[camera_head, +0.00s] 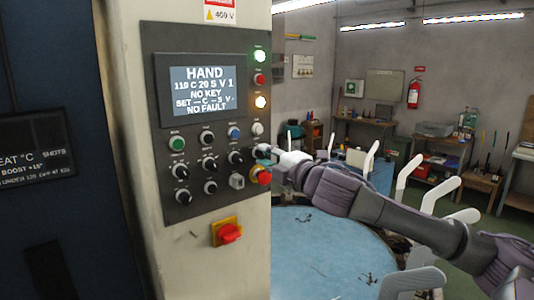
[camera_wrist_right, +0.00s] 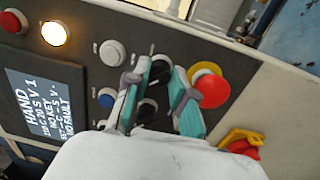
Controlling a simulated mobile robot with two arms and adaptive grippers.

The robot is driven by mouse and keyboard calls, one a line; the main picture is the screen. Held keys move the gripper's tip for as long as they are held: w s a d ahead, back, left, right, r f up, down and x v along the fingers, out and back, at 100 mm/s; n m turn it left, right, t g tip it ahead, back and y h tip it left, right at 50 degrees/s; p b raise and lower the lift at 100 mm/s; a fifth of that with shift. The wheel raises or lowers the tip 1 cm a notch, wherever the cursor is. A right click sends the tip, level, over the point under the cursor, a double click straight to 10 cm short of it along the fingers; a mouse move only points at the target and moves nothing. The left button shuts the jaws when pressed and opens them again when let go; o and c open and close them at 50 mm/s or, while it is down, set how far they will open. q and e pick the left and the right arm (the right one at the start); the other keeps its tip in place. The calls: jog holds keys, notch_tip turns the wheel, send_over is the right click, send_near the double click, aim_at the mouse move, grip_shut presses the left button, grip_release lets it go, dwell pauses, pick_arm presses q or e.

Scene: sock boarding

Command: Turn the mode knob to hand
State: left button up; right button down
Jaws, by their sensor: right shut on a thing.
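The grey control panel (camera_head: 205,105) has several black knobs and buttons, and its screen (camera_head: 205,90) reads HAND at the top. My right gripper (camera_head: 262,153) is at the panel's right edge, just above the red emergency button (camera_head: 262,176). In the right wrist view my right gripper (camera_wrist_right: 158,88) has its teal-padded fingers on both sides of a black knob (camera_wrist_right: 160,69), taken as the mode knob, and is shut on it. This knob is mostly hidden by the gripper in the head view. The knob labels are too small to read. My left gripper is not in view.
A black knob (camera_head: 236,157) sits close left of the gripper. A red rotary switch (camera_head: 228,233) on a yellow plate is below the panel. A round blue table (camera_head: 330,255) with upright white forms stands to the right, under my right arm.

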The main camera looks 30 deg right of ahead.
dwell(0.4)
jog(key=c, duration=1)
grip_release()
jog(key=shift+o, duration=0.2)
jog(key=shift+f, duration=0.1)
